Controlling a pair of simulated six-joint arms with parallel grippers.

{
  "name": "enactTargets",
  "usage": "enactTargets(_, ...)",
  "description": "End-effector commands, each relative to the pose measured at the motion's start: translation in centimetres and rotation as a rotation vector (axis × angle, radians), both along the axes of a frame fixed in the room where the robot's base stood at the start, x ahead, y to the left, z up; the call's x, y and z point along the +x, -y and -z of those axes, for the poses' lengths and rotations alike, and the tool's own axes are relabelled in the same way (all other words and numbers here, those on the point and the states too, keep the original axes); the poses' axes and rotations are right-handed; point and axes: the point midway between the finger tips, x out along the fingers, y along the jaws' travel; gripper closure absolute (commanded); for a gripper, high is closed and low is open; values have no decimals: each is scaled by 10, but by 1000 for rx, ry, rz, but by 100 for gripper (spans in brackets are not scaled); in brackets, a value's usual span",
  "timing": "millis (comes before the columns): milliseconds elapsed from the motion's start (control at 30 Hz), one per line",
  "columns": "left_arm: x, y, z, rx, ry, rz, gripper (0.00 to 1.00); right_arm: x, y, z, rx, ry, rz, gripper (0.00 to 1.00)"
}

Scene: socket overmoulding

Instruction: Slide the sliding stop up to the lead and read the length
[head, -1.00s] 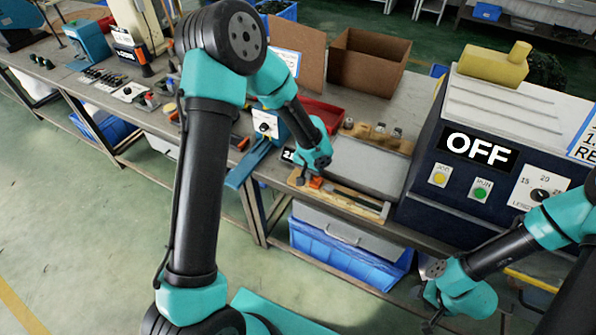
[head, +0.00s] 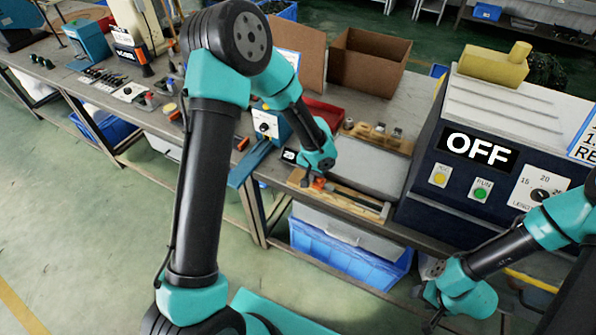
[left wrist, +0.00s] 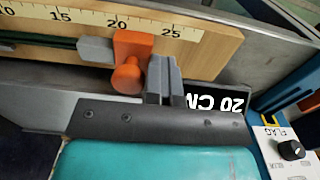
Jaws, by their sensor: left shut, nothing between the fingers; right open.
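The orange sliding stop (left wrist: 131,62) stands on a wooden measuring board (left wrist: 205,50), near the 20 mark in the left wrist view. It also shows in the head view (head: 318,184). The dark lead (left wrist: 40,42) lies along the board and ends in a grey block (left wrist: 96,51) right beside the stop, with little or no gap visible. My left gripper (left wrist: 162,72) is shut and empty, its fingers against or very close to the stop's side away from the lead. A display (left wrist: 220,103) reads 20 CM, turned in the picture. My right gripper (head: 428,296) is open, away from the board.
A machine marked OFF (head: 470,150) stands to the right of the board. A blue device with a dial (head: 264,127) stands to its left. An open cardboard box (head: 368,62) and a red tray (head: 326,112) are behind. A blue bin (head: 345,258) is below the bench.

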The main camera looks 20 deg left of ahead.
Motion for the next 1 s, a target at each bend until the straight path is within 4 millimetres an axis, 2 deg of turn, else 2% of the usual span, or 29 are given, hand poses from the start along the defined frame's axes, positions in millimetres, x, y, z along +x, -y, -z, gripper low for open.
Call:
enactTargets(267,0,0,0,-1,1,1,100,0,0,0,0,0,0,50)
enactTargets(700,1,-12,0,0,1,-1,100,0,0,0,0,0,0,50)
enactTargets(1000,1,-14,0,0,1,0,100,0,0,0,0,0,0,50)
